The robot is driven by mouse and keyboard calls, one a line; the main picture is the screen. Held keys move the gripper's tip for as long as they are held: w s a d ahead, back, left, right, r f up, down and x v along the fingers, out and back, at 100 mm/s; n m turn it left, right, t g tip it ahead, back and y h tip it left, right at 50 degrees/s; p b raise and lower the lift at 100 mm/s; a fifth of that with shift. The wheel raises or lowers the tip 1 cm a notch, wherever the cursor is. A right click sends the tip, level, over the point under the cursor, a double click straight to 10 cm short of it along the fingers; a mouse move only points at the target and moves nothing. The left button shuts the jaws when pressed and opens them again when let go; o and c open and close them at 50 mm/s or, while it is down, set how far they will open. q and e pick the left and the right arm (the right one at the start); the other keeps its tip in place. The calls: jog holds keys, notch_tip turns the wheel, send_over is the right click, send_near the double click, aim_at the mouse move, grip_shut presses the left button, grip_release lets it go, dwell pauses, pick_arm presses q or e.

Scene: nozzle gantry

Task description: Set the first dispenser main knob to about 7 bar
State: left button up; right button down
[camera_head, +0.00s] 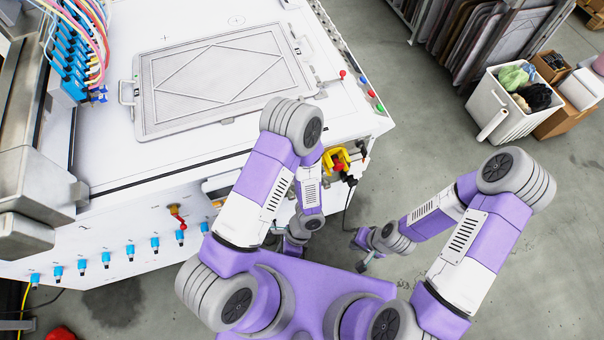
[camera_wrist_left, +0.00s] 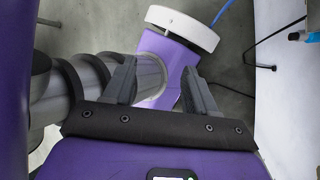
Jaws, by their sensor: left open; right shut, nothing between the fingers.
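A row of blue fittings (camera_head: 106,260) runs along the white front panel of the machine at the lower left in the head view. A red-handled valve (camera_head: 178,217) sits above that row. I cannot tell which part is the first dispenser main knob, and no pressure reading is legible. My left gripper (camera_wrist_left: 157,72) is open in the left wrist view, with a purple and white part of my own body behind its fingers. It is away from the blue fittings. In the head view my left arm mostly hides it. My right gripper (camera_head: 362,266) is shut and empty, low over the floor to the right of the machine.
A grey framed plate (camera_head: 222,78) lies on the white machine top (camera_head: 112,150). Blue valves (camera_head: 72,58) with coloured hoses stand at the upper left. A white bin (camera_head: 508,105) stands at the right; grey floor lies between.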

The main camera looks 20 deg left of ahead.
pick_arm(q)
jog(key=w+a+r+m+t+y+b, duration=0.2)
jog(key=w+a+m+t+y+b, duration=0.1)
jog(key=w+a+m+t+y, duration=0.45)
jog(key=w+d+r+m+t+h+b, duration=0.1)
jog(key=w+d+r+m+t+b, duration=0.35)
jog(key=w+d+t, duration=0.8)
jog(key=shift+m+t, duration=0.5)
jog(key=x, duration=0.5)
jog(key=r+p+x, duration=0.1)
jog(key=x, duration=0.2)
jog(key=shift+s+a+r, duration=0.1)
jog(key=shift+s+a, duration=0.15)
jog(key=shift+a, duration=0.2)
pick_arm(e)
notch_tip(320, 180, down, 8)
jog(key=shift+r, duration=0.25)
jog(key=shift+w+d, duration=0.1)
pick_arm(q)
grip_shut()
